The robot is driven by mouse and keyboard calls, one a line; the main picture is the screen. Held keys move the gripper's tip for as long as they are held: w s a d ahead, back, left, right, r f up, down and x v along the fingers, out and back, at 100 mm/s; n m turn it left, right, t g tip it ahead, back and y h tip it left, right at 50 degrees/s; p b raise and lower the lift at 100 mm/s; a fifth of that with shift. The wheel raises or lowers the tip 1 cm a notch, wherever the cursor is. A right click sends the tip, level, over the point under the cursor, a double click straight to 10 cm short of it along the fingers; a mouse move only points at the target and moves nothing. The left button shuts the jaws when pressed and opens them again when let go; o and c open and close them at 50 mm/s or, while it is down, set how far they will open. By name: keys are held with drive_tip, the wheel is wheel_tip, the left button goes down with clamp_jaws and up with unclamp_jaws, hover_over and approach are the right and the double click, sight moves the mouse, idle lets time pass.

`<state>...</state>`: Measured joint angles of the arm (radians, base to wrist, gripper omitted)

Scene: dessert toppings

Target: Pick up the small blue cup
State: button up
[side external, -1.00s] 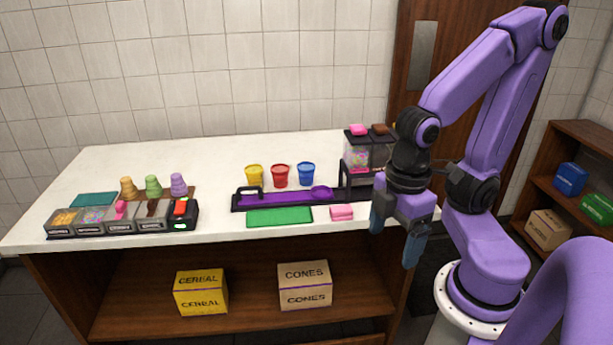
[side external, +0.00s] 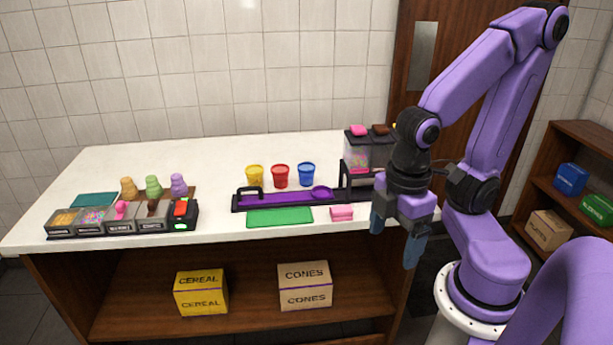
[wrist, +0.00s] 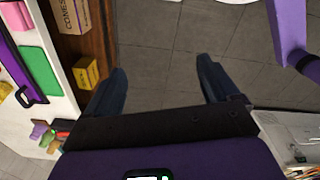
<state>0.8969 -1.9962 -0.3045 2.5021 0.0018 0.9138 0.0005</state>
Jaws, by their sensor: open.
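The small blue cup (side external: 306,174) stands upright on the white counter, at the right end of a row with a red cup (side external: 280,176) and a yellow cup (side external: 255,175). My gripper (side external: 398,240) is open and empty. It hangs at the counter's front right corner, to the right of the blue cup and well apart from it. In the wrist view the open fingers (wrist: 163,85) have only floor between them, and I cannot make out the blue cup there.
A purple tray (side external: 240,207) with a dark frame lies in front of the cups. A topping dispenser (side external: 358,160) stands right of them. Topping bins (side external: 105,219) and cones (side external: 153,187) are at left.

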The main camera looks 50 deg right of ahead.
drive_tip(key=c, duration=0.3)
